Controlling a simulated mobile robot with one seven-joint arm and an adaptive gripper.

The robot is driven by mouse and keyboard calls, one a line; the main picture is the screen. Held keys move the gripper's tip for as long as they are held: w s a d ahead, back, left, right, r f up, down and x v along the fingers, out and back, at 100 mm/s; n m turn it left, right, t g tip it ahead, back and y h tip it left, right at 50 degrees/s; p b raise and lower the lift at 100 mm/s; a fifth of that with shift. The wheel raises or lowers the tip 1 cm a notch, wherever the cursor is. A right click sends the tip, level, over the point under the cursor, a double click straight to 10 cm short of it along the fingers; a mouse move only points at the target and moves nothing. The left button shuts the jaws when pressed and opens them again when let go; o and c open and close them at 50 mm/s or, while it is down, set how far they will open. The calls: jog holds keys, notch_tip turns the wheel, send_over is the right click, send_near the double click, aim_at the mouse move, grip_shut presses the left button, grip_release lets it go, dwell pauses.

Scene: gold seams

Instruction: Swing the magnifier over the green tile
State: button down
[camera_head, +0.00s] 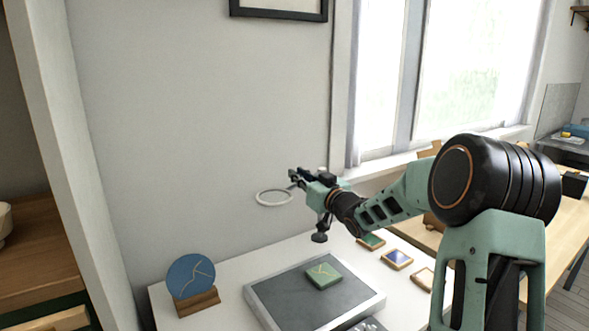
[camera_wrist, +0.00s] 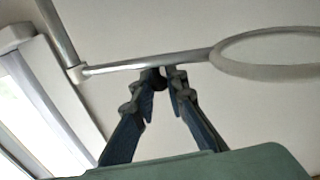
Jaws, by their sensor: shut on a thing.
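The magnifier (camera_head: 274,205) is a pale ring held level in the air, up and to the left of the green tile (camera_head: 323,277) in the head view. The green tile has gold seams and lies on a grey mat. In the wrist view the magnifier's ring (camera_wrist: 265,75) is at the right, on a thin metal bar joined to a post at the left. My gripper (camera_head: 296,179) is at the bar beside the ring. In the wrist view my gripper (camera_wrist: 163,78) has its fingertips closed on a small dark part at the bar.
The grey mat (camera_head: 262,303) has a pale rim and lies on a white table (camera_head: 232,289). A blue disc (camera_head: 190,275) stands in a wooden block at the left. Several framed tiles, including a blue one (camera_head: 397,259), lie at the right. A window is behind.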

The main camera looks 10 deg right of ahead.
jog(key=s+d+n+g+y+p, duration=0.3)
jog(key=d+n+g+y+p, duration=0.3)
jog(key=y+p, duration=0.3)
jog(key=shift+s+d+n+g+p, duration=0.2)
jog(key=shift+s+n+g+p, duration=0.15)
jog(key=shift+n, duration=0.25)
jog(key=c, duration=1.9)
grip_release()
jog(key=shift+c, duration=0.2)
jog(key=v, duration=1.2)
jog(key=shift+w, duration=0.1)
